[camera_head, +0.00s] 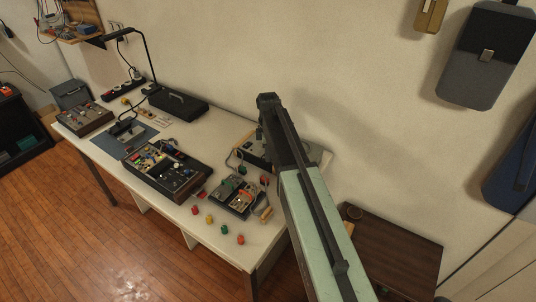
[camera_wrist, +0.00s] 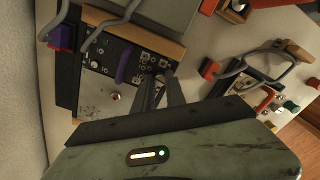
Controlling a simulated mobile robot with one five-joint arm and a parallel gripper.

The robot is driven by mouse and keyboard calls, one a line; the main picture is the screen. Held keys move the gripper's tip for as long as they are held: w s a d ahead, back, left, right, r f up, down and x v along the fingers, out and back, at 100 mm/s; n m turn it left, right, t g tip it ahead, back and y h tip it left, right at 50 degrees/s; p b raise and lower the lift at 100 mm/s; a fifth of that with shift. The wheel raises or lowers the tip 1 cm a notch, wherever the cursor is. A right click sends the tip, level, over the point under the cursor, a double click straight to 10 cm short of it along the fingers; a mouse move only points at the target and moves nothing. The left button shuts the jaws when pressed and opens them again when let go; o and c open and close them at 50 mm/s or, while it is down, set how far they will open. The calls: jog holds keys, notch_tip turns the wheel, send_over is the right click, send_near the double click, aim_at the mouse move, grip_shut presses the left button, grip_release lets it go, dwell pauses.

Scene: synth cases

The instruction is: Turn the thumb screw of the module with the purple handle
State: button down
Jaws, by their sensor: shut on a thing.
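A black-panelled module rack with wooden edges (camera_wrist: 125,35) fills the upper left of the wrist view. A purple handle (camera_wrist: 125,66) stands out from its dark panel, and small round sockets and screws lie to its right. My gripper (camera_wrist: 161,78) reaches the panel just right of the purple handle. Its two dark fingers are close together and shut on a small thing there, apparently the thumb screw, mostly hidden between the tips. In the head view the rack (camera_head: 248,155) stands at the bench's right end, partly behind my arm; the purple handle cannot be made out there.
Another purple block (camera_wrist: 62,38) sits at the rack's left. Grey cables loop beside the rack. On the bench (camera_head: 186,222) stand a black tray of parts (camera_head: 168,172), a smaller device (camera_head: 236,198) and several coloured knobs.

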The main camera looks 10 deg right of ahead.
jog(key=m, duration=1)
jog(key=shift+m, duration=0.4)
jog(key=m, duration=0.3)
jog(key=shift+m, duration=0.3)
jog(key=m, duration=0.3)
jog(key=shift+m, duration=0.3)
jog(key=m, duration=0.3)
jog(key=shift+m, duration=0.4)
jog(key=m, duration=0.6)
jog(key=shift+m, duration=0.3)
